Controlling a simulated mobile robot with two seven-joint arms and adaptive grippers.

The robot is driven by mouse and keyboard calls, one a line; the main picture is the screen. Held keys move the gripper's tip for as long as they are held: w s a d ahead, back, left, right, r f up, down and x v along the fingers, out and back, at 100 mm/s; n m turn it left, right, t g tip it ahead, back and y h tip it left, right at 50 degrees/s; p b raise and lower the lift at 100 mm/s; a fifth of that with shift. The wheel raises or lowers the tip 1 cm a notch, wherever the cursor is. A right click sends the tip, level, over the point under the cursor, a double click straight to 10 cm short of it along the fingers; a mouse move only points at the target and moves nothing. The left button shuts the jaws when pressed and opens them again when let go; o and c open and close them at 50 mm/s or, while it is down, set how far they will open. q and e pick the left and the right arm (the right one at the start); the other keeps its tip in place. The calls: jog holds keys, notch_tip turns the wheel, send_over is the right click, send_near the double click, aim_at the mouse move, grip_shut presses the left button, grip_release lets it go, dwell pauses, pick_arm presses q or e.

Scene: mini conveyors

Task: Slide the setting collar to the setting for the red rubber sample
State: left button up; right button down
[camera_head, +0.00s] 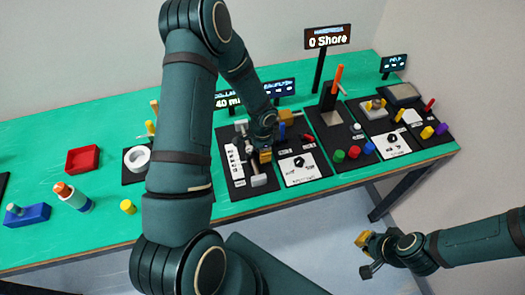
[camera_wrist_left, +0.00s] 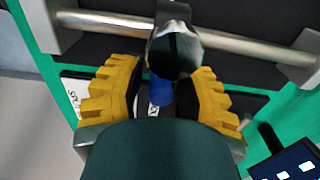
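The collar device has a dark base with a white scale label (camera_head: 234,162) and a metal rod (camera_wrist_left: 105,22) between end blocks. A dark, round-ended piece (camera_wrist_left: 175,52), seemingly the setting collar, sits at the rod in the left wrist view. My left gripper (camera_wrist_left: 165,82) is over the device, its yellow fingers apart on either side of this piece; contact cannot be told. In the head view, my left gripper (camera_head: 268,142) partly hides the rod and collar. A small red piece (camera_head: 308,138) lies right of it; whether it is the rubber sample is unclear. My right gripper (camera_head: 367,254) is open and empty, off the table's front.
A blue cylinder (camera_wrist_left: 160,92) stands close beyond the left fingers. A dial card (camera_head: 300,168) and a black station with coloured knobs (camera_head: 340,155) are at right. A white ring (camera_head: 137,158) is left.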

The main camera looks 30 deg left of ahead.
pick_arm(q)
notch_tip(320, 180, up, 12)
jog(key=shift+r, duration=0.1)
dwell(0.5)
dwell(0.5)
